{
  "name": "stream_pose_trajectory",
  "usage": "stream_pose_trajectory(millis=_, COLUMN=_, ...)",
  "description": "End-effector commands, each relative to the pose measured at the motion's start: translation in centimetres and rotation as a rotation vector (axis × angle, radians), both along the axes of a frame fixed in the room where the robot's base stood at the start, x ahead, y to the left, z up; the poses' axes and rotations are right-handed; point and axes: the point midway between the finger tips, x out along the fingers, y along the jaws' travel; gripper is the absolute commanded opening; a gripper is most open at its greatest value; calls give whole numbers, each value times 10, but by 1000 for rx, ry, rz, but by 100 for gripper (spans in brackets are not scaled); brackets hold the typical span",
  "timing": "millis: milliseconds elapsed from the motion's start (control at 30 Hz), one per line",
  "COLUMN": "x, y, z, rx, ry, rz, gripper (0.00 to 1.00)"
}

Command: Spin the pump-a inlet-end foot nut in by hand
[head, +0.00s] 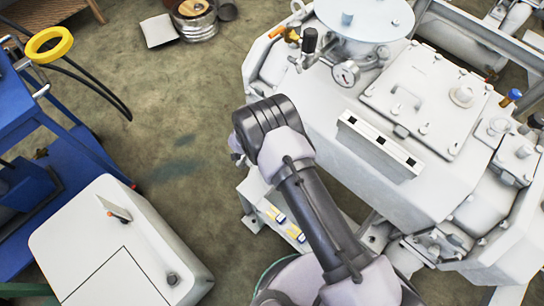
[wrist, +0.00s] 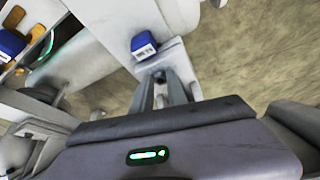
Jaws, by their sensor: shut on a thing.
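The white pump unit (head: 400,110) fills the right of the head view. In the wrist view my gripper (wrist: 161,78) points down at a pale foot plate (wrist: 178,62). Its two fingers are closed around a small dark piece at the plate, likely the foot nut (wrist: 159,74). The fingers mostly cover this piece, so its thread and seating cannot be seen. In the head view my own arm hides my fingertips and the nut.
Another blue block (wrist: 12,44) is at upper left.

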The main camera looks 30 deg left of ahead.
Motion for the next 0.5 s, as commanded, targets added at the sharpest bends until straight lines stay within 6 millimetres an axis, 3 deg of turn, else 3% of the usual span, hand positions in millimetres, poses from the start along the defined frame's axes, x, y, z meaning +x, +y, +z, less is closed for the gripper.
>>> stream_pose_trajectory(millis=100, x=2, y=1, z=2, rx=1, ry=-4, rz=1, gripper=0)
stream_pose_trajectory(millis=133, x=2, y=1, z=2, rx=1, ry=-4, rz=1, gripper=25)
stream_pose_trajectory(millis=200, x=2, y=1, z=2, rx=1, ry=-3, rz=1, gripper=38)
stream_pose_trajectory(millis=500, x=1, y=0, z=1, rx=0, ry=-1, rz=1, gripper=41)
